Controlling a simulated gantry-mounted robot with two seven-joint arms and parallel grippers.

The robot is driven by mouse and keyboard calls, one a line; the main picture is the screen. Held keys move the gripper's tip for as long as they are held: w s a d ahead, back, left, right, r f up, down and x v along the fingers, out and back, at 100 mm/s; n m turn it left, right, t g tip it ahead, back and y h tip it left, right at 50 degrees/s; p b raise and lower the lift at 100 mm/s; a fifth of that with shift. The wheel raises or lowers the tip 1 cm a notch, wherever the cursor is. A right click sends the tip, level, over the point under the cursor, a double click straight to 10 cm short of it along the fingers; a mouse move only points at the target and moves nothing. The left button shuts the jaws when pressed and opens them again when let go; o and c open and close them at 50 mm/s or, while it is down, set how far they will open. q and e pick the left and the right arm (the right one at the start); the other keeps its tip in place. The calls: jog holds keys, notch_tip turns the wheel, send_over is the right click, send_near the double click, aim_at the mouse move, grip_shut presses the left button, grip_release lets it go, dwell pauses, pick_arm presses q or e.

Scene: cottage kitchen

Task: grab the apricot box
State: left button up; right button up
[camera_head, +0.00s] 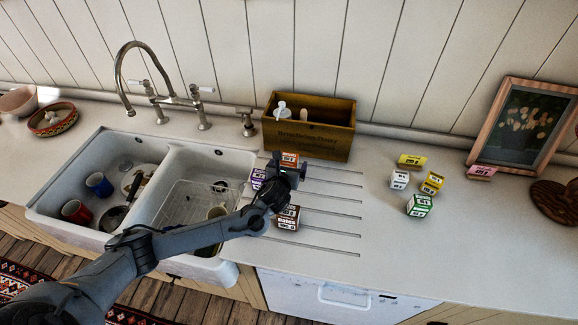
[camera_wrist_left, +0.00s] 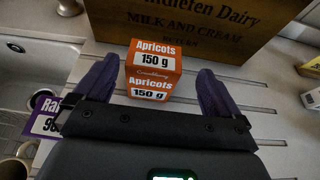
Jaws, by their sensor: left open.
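The apricot box (camera_wrist_left: 152,68) is orange with a white label reading "Apricots 150 g". In the left wrist view it stands upright on the grooved drainboard, in front of the wooden crate, between the two purple fingers of my left gripper (camera_wrist_left: 155,92). The fingers are open, with a gap on each side of the box. In the head view the orange box (camera_head: 289,159) shows just beyond my left gripper (camera_head: 291,170), partly hidden by it. My right gripper is in neither view.
A purple raisin box (camera_head: 257,178) is left of the gripper, and a brown dates box (camera_head: 288,217) stands nearer. The wooden dairy crate (camera_head: 307,138) is behind. The double sink (camera_head: 150,205) lies left. Several small boxes, including a green one (camera_head: 419,205), stand right on open counter.

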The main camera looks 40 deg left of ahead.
aim_at(290, 157)
pick_arm(q)
jog(key=shift+a+x, duration=0.15)
jog(key=shift+x, duration=1.35)
jog(key=shift+a+x, duration=0.15)
jog(key=shift+x, duration=1.3)
jog(key=shift+s+r, duration=0.15)
jog(key=c, duration=1.2)
